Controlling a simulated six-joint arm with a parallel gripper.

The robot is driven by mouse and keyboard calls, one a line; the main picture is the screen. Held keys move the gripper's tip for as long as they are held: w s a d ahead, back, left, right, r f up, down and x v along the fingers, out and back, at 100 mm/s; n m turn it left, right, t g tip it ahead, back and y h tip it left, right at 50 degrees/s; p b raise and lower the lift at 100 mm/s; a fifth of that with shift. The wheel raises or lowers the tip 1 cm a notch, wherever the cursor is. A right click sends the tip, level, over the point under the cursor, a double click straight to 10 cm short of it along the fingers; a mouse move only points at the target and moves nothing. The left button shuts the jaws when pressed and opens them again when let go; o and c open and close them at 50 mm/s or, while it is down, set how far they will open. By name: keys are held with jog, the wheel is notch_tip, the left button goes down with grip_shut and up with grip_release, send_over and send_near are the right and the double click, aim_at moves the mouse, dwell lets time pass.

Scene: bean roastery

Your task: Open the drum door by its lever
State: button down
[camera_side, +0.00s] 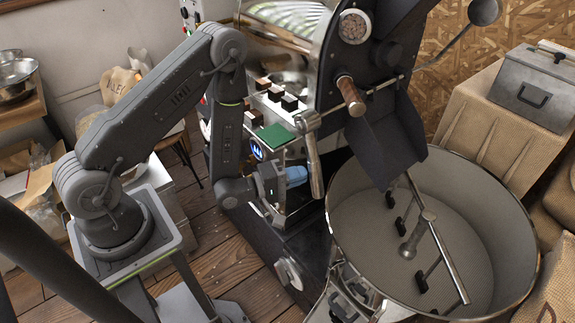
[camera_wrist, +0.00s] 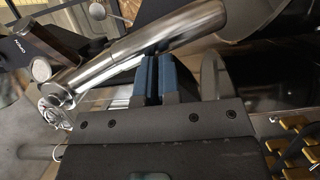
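The drum door's lever (camera_side: 315,165) is a bright metal handle hanging down from a round pivot on the roaster's front. In the wrist view the lever (camera_wrist: 150,45) crosses the picture diagonally, just ahead of my fingertips. My gripper (camera_side: 297,175) has blue fingers and is close to the lever's left side. In the wrist view the fingers of my gripper (camera_wrist: 158,75) are together, with only a thin line between them, and the lever is not between them. I cannot tell whether they touch the lever. The door itself is hard to make out near the dark chute (camera_side: 385,140).
A wide round cooling tray (camera_side: 520,262) with a stirring arm is right of the lever. A wooden handle (camera_side: 350,95) sticks out above it. A green panel (camera_side: 274,137) and several dark knobs are above my gripper. Sacks and a metal box (camera_side: 530,85) are far right.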

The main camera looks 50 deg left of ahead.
jog(key=d+r, duration=0.1)
jog(key=d, duration=0.1)
jog(key=d+r, duration=0.1)
jog(key=d, duration=0.2)
jog(key=d+r, duration=0.1)
jog(key=d, duration=0.1)
jog(key=shift+d, duration=0.2)
jog(key=d+r+n+t, duration=0.1)
jog(key=d+r+n, duration=0.2)
jog(key=r, duration=0.3)
jog(key=shift+d, duration=0.55)
jog(key=shift+r, duration=0.1)
